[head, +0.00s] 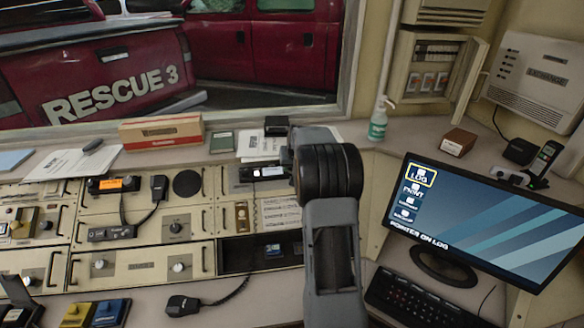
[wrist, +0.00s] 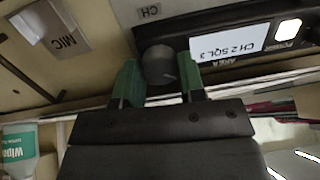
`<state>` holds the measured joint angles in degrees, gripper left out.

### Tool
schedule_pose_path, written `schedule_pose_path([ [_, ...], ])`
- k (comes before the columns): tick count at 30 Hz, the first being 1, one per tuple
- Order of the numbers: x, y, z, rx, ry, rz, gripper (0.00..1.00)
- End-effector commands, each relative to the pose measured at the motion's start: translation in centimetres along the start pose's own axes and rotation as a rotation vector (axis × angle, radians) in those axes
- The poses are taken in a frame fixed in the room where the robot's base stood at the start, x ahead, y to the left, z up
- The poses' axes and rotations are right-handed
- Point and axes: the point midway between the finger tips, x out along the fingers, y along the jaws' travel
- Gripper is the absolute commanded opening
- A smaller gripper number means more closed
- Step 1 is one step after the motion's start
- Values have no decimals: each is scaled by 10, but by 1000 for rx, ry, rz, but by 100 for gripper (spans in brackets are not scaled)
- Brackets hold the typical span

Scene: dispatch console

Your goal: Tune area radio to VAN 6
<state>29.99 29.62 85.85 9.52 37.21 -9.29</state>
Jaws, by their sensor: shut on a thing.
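The area radio shows in the wrist view as a dark panel (wrist: 220,28) marked AREA, with a lit display (wrist: 229,43) reading "CH 2 SQL 3". The grey round channel knob (wrist: 160,64) sits beside the display, near a CH label. My gripper (wrist: 160,80) has its green fingers on either side of this knob and is shut on it. In the head view the area radio (head: 264,173) is in the console's upper row, partly covered by my arm. The knob and my gripper's fingertips are hidden there behind the arm.
A MIC label (wrist: 68,41) and clip are near the knob. In the head view, a handset radio with an orange display (head: 112,184) is to the left, a monitor (head: 490,220) to the right, and a sanitiser bottle (head: 378,122) stands behind on the ledge.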

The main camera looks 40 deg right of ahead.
Motion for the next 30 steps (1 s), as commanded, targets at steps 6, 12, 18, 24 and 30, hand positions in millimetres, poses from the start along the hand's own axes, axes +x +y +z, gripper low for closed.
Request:
schedule_pose_path([
  [6,0,0,1,-4,-3,1,13],
  [12,0,0,1,-3,-3,1,40],
  [18,0,0,0,-3,-2,1,59],
  [24,0,0,0,-2,-1,0,62],
  [30,-8,0,0,-2,1,1,62],
])
